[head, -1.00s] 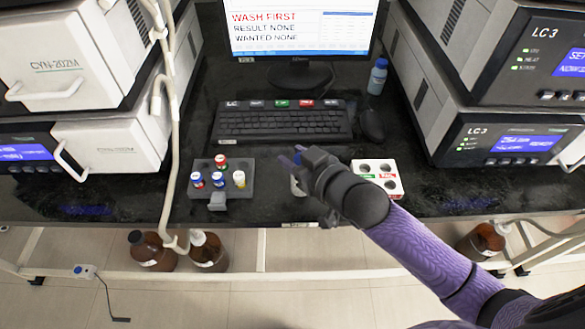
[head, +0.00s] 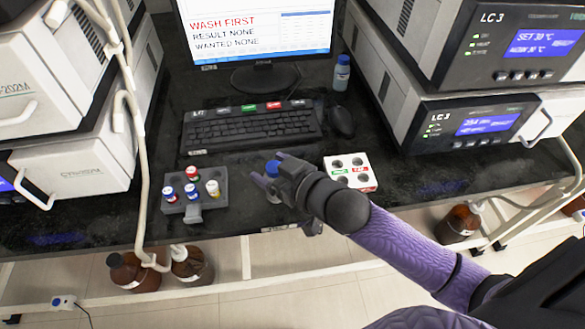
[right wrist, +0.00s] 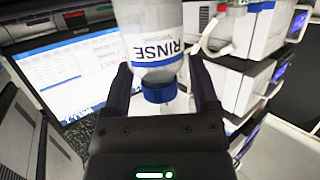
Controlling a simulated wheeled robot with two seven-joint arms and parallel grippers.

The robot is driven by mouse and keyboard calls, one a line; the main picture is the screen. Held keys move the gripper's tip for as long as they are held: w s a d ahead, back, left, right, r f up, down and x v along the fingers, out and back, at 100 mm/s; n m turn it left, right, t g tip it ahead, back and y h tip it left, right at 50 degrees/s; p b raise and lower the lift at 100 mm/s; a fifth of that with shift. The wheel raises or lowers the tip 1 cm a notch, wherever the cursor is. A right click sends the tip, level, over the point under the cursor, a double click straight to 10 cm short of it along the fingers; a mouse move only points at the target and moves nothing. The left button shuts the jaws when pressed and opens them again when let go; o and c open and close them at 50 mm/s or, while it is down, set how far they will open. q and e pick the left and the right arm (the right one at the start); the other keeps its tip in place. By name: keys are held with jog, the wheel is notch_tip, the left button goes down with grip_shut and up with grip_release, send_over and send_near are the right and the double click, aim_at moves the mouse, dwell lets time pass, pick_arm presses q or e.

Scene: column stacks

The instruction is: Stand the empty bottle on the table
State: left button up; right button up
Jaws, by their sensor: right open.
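A small bottle with a blue cap (head: 272,168) stands upright at the table's front edge. Its pale body is mostly hidden by my gripper in the head view. My right gripper (head: 270,170) reaches in from the right and is open, with a finger on each side of the bottle. In the right wrist view the bottle (right wrist: 155,35) is large, labelled RINSE, between the two spread fingers (right wrist: 163,88), with its blue cap nearest the palm. I cannot tell whether it is empty. The black table (head: 110,215) is under it. My left gripper is not in view.
A grey rack (head: 212,200) with several small vials stands left of the bottle. A white holed rack (head: 352,183) stands right, close to my arm. Behind are a keyboard (head: 250,128), mouse (head: 341,121), another blue-capped bottle (head: 341,72) and a monitor (head: 262,25).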

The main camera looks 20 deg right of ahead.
jog(key=p+v, duration=0.3)
jog(key=v, duration=0.7)
jog(key=shift+s, duration=0.25)
